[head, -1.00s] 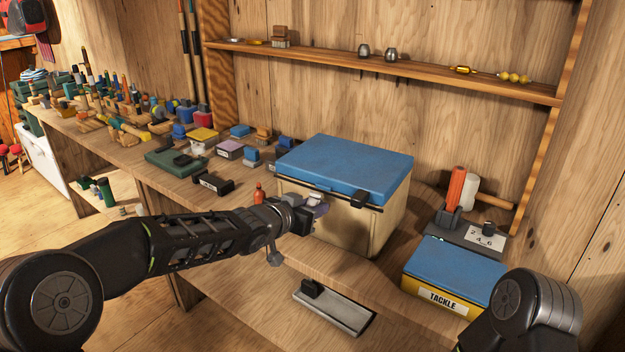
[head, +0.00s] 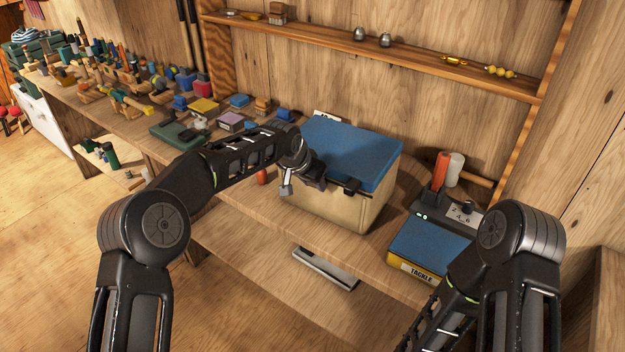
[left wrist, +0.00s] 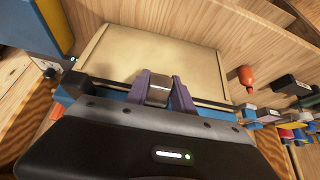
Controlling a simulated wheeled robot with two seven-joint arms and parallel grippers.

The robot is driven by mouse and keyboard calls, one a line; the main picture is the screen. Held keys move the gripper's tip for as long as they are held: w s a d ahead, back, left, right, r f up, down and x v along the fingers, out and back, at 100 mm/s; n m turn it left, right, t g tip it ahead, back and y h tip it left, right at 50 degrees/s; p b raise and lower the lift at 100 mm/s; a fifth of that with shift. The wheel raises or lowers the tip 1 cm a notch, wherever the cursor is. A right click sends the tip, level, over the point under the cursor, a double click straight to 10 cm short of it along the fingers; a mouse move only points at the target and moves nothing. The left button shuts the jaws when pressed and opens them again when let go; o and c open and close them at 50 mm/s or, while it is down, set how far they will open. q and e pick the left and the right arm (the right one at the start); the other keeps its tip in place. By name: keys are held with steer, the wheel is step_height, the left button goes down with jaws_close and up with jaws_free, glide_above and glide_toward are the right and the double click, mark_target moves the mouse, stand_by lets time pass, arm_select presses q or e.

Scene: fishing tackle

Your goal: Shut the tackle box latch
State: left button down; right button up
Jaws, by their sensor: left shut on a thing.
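The tackle box (head: 335,207) has a cream body and a blue lid (head: 350,150), which lies down on it. A dark latch piece (head: 352,186) sits on its front rim, right of my left gripper. My left gripper (head: 317,180) is at the front rim, toward the box's left corner. In the left wrist view its purple fingers (left wrist: 160,90) are shut on a shiny brownish-grey latch piece (left wrist: 158,94) against the rim. The latch's lower part is hidden between the fingers. My right arm shows at the lower right, but its gripper is out of view.
A blue-topped yellow box marked TACKLE (head: 425,245) stands right of the tackle box. An orange bottle (head: 262,177) stands left of it, close to my left arm. A grey tray (head: 325,268) lies in front. Small tackle crowds the bench at left.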

arm_select(q)
steer(key=c, duration=1.1)
jaws_free()
steer(key=shift+s+a+r+b, duration=0.15)
steer(key=shift+r+b, duration=0.15)
steer(key=shift+r, duration=0.15)
steer(key=b+v, duration=0.2)
steer(key=v, duration=0.4)
steer(key=shift+s+r, duration=0.2)
steer(key=shift+r, duration=0.1)
